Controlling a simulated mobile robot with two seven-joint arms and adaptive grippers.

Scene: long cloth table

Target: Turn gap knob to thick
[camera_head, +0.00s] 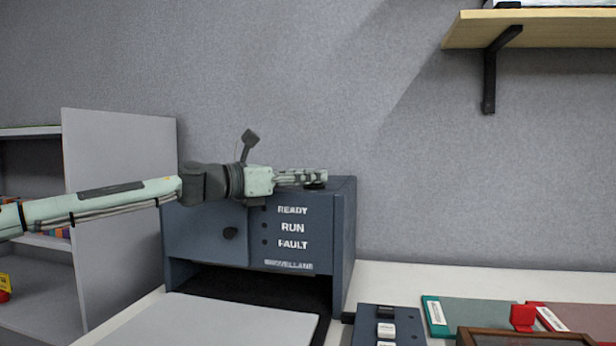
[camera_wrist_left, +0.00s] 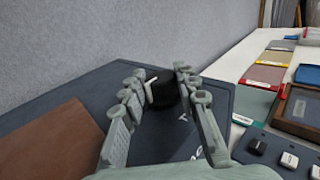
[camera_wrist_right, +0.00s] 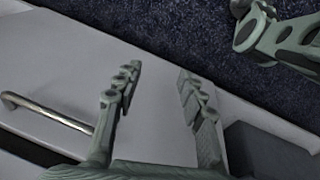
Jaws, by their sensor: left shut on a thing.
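The dark blue machine (camera_head: 346,230) stands on the table with READY, RUN and FAULT lettering on its front. A black knob (camera_wrist_left: 163,92) with a white pointer mark sits on its top near the right side; its dark edge also shows in the head view (camera_head: 316,186). My left gripper (camera_head: 318,177) reaches in level over the machine's top and is shut on this knob, with its fingers on either side in the left wrist view (camera_wrist_left: 155,80). White marks on the top are partly hidden by a finger. My right gripper (camera_wrist_right: 155,85) is open and empty.
A control box with switches (camera_head: 387,322), coloured boards (camera_head: 470,311) and a wooden frame (camera_head: 520,335) lie to the right. A shelf (camera_head: 540,28) hangs above right. A metal handle (camera_wrist_right: 45,112) shows near my right gripper.

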